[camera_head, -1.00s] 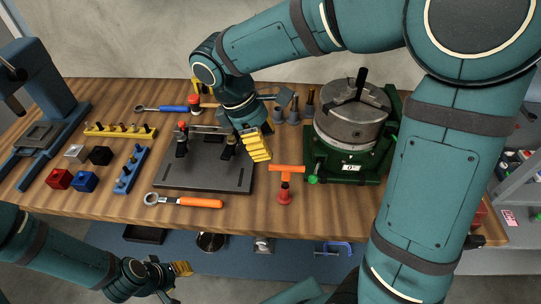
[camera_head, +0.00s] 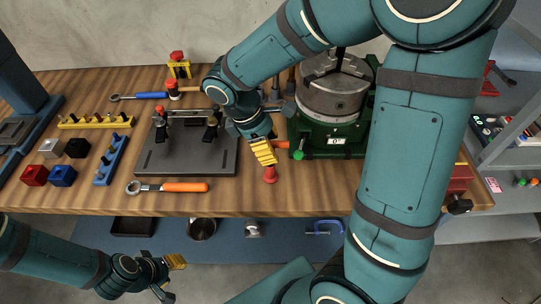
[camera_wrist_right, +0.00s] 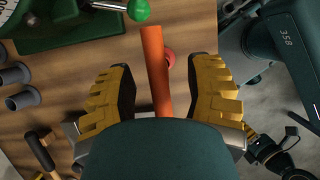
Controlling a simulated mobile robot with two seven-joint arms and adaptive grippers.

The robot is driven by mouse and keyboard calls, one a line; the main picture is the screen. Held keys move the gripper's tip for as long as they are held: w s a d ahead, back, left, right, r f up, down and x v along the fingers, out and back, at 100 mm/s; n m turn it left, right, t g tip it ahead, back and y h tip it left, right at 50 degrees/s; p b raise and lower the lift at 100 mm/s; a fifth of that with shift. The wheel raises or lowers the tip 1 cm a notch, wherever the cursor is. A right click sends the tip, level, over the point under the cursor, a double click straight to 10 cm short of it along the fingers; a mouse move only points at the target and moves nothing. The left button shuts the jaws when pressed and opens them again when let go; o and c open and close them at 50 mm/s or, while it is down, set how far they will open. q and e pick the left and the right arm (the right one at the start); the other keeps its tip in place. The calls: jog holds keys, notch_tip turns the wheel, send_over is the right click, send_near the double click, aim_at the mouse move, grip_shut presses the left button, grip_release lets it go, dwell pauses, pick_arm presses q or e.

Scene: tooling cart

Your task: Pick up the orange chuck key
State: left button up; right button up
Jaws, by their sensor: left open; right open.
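The orange chuck key (camera_head: 281,146) is near the front of the wooden bench, left of the green-based chuck. My right gripper covers much of it in the head view, with a red piece (camera_head: 269,175) showing below the fingers. In the right wrist view, its orange bar (camera_wrist_right: 156,70) runs between the spread yellow fingers, with a red round end beside it. My right gripper (camera_head: 264,152) is open above the key; I cannot tell whether it touches. The same gripper (camera_wrist_right: 161,88) frames the bar. My left gripper (camera_head: 172,278) is open and empty, low in front of the bench.
The grey chuck (camera_head: 333,95) on its green base, with a green knob (camera_head: 299,155), stands close right. A dark fixture plate (camera_head: 185,158) lies left. An orange-handled wrench (camera_head: 186,187) lies near the front edge. Coloured blocks (camera_head: 62,176) sit further left.

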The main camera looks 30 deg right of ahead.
jog(key=x, duration=0.2)
jog(key=shift+d+f, duration=0.15)
jog(key=shift+f, duration=0.2)
grip_shut()
jog(key=shift+s, duration=0.1)
notch_tip(320, 180, up, 10)
jog(key=shift+r+p, duration=0.1)
jog(key=shift+p, duration=1.05)
